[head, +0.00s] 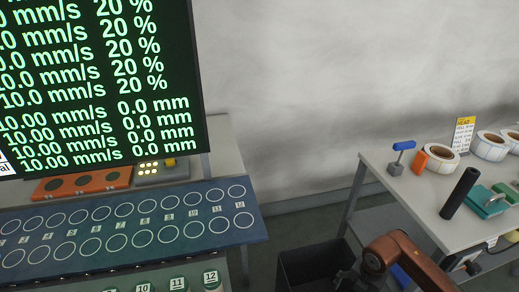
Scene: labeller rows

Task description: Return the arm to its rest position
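My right arm (405,258), copper-brown, comes in at the bottom right edge, in front of the right-hand table. What seems to be my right gripper (347,281) is a small dark shape at the bottom edge, beside a black bin. Its fingers are dark against the bin and cut off by the frame, so I cannot tell whether it is open or shut, or whether it holds anything. My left arm and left gripper are not in view.
A large screen (100,80) fills the upper left. Below it is a blue board (130,228) with numbered circles. A black bin (310,268) stands on the floor. The right table (415,190) holds label rolls (441,158), a black cylinder (460,193) and a teal tool (487,201).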

